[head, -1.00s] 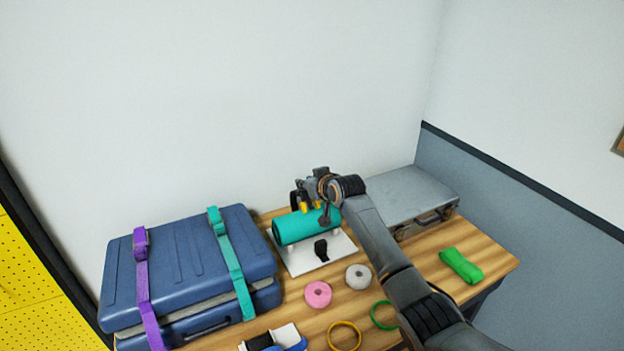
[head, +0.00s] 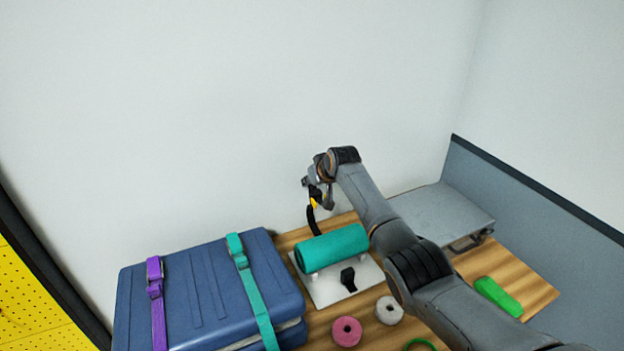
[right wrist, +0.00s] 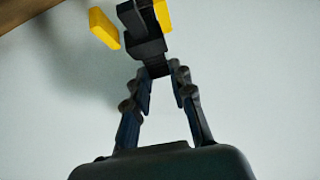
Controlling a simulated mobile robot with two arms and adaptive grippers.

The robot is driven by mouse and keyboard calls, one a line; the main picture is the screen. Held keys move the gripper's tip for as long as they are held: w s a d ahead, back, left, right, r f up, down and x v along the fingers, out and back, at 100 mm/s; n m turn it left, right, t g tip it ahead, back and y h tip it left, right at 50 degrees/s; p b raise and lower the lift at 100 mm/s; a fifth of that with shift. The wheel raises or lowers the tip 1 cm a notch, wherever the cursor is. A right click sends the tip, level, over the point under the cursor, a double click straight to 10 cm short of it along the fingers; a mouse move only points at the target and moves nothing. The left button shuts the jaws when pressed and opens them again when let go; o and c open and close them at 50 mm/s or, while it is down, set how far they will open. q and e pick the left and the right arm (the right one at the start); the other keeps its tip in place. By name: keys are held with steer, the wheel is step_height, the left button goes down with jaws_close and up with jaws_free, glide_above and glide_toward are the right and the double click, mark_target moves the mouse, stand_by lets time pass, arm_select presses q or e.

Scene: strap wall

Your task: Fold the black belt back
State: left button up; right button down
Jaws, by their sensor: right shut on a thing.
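The black belt (head: 312,222) hangs from my right gripper (head: 314,201) as a curved strip behind the teal roll (head: 332,247). The roll lies on a white plate (head: 322,292). A black piece (head: 348,280), perhaps the belt's other end or buckle, sits at the roll's front side. Whether it joins the strip under the roll is hidden. My left gripper is out of view.
A blue suitcase (head: 205,290) with purple and teal straps stands left. A grey case (head: 440,212) is at the back right, near my right arm. Pink (head: 346,331) and white (head: 389,310) rolls and a green strap bundle (head: 498,296) lie on the wooden table (head: 525,285). The wall stands close behind.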

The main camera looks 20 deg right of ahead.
steer(key=shift+w+r, duration=0.25)
steer(key=shift+r, duration=0.15)
steer(key=shift+w+r, duration=0.1)
steer(key=c, duration=1.3)
jaws_free()
steer(key=shift+o, duration=0.8)
steer(key=shift+f, duration=0.2)
steer(key=shift+s, duration=0.2)
